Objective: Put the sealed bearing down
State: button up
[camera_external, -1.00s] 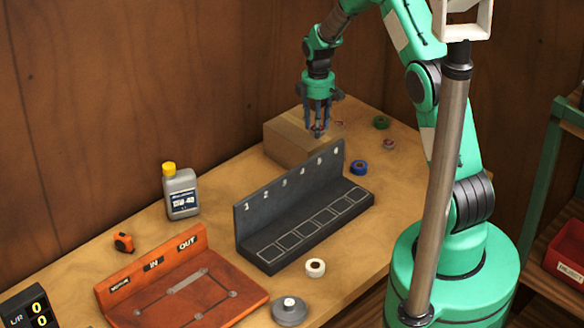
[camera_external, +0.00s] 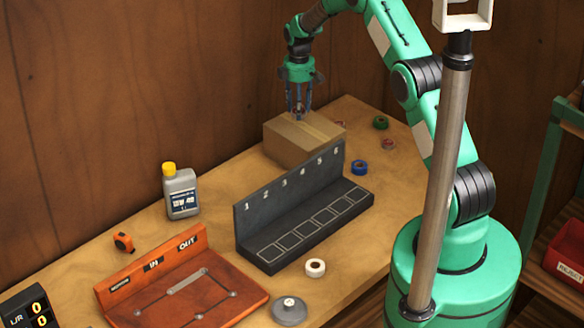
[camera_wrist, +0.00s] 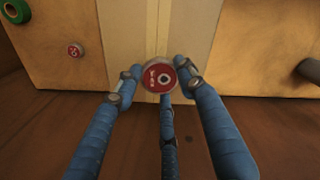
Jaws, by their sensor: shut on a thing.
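In the external view the gripper points down over the cardboard box (camera_external: 290,142), with the bearing largely hidden between the fingers. The wrist view shows the taped box top (camera_wrist: 131,30) behind the bearing. I cannot tell whether the bearing touches the box.
A dark rack (camera_external: 305,232) numbered 1 to 6 has empty outlined squares. Blue (camera_external: 360,167), green (camera_external: 380,123) and red (camera_external: 388,144) rings lie right of the box. A white roll (camera_external: 315,267), grey disc (camera_external: 289,311), orange tray (camera_external: 190,290) and oil bottle (camera_external: 181,195) stand nearer.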

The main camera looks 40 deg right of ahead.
jog(key=shift+w+d+f, duration=0.1)
jog(key=shift+w+d, duration=0.1)
jog(key=shift+w, duration=0.35)
jog(key=shift+w+d, duration=0.15)
jog(key=shift+w, duration=0.35)
jog(key=shift+f+p, duration=0.55)
jog(key=shift+f, duration=1.2)
jog(key=shift+f, duration=0.15)
jog(key=o, duration=1.2)
jog(key=shift+r, duration=0.2)
jog(key=shift+r+b, duration=0.9)
jog(key=shift+r, duration=5.1)
